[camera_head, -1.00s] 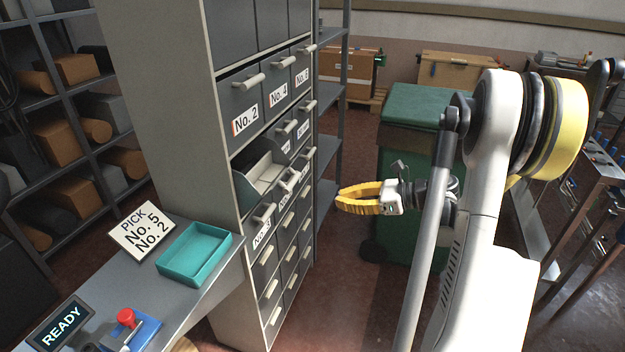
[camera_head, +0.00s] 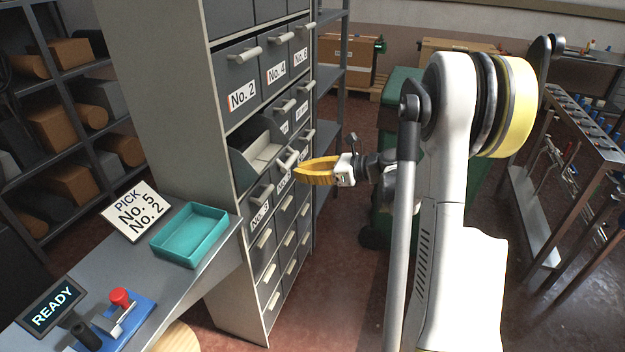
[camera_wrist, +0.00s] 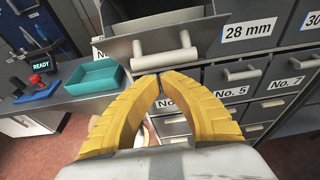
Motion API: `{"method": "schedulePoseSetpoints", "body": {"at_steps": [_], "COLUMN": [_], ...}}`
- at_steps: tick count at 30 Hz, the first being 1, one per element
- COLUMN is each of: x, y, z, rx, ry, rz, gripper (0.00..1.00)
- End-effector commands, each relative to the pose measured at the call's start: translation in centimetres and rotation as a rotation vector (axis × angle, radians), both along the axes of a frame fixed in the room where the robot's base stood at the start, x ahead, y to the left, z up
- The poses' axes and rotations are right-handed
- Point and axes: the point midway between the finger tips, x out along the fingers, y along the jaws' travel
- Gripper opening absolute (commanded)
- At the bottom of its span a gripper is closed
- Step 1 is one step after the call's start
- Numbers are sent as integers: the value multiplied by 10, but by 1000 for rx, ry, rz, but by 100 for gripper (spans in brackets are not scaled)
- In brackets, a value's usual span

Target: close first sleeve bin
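One grey bin (camera_head: 259,152) stands pulled out of the tall cabinet, between the No. 2 drawer above and the No. 3 drawer below. I take it for the first sleeve bin; I cannot read its label. Its open top shows pale inner walls. In the wrist view the open bin (camera_wrist: 140,48), with its light bar handle, is just beyond my fingertips. My gripper (camera_head: 297,177) has yellow fingers whose tips meet, with nothing between them. In the wrist view my gripper (camera_wrist: 160,79) is below the bin's handle; I cannot tell whether it touches.
The cabinet (camera_head: 170,110) has several other drawers, all pushed in. A green container (camera_head: 384,215) stands behind my arm. The floor before the cabinet is clear.

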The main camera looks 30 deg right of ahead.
Motion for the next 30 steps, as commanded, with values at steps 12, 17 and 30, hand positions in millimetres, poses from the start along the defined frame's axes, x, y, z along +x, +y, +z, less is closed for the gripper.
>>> {"method": "schedulePoseSetpoints", "body": {"at_steps": [12, 17, 30], "x": [3, 4, 9], "y": [2, 3, 7], "z": [2, 8, 20], "rx": [-1, -12, -59], "ry": [1, 14, 77], "rz": [-1, 0, 1], "gripper": [0, 0, 0]}}
